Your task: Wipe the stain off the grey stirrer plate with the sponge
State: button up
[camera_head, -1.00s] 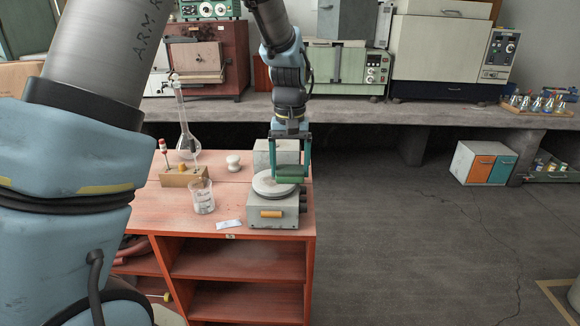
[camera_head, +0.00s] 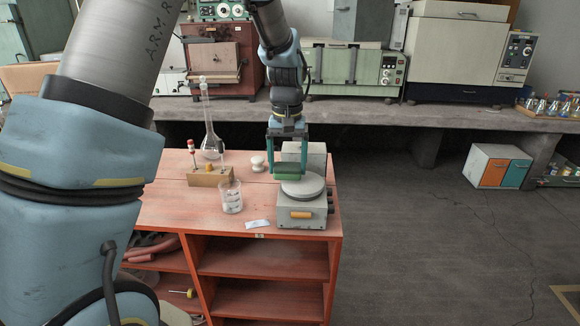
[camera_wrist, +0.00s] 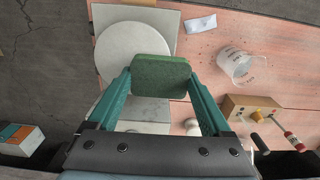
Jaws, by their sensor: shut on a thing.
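My gripper (camera_head: 288,165) is shut on the green sponge (camera_wrist: 160,77), which spans the space between its two fingers. The sponge also shows in the head view (camera_head: 288,181), by the left rear part of the plate. The grey stirrer plate (camera_head: 303,188) is a round disc on a boxy stirrer with an orange front label (camera_head: 302,215). In the wrist view the round plate (camera_wrist: 126,44) is partly covered by the sponge. I cannot tell whether the sponge touches it. No stain shows on the visible part of the plate.
On the red bench stand a beaker (camera_head: 231,197), a wooden block (camera_head: 209,177) with tools, a tall flask (camera_head: 210,135) and a white knob-like piece (camera_head: 258,164). A grey box (camera_head: 309,155) stands right behind the stirrer. A white slip (camera_head: 258,223) lies at the front.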

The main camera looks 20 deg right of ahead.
jog(key=shift+s+d+r+p, duration=0.1)
jog(key=shift+r+p, duration=0.2)
jog(key=shift+r, duration=0.55)
notch_tip(320, 180, up, 5)
jog(key=p, duration=0.4)
jog(key=shift+r, duration=0.1)
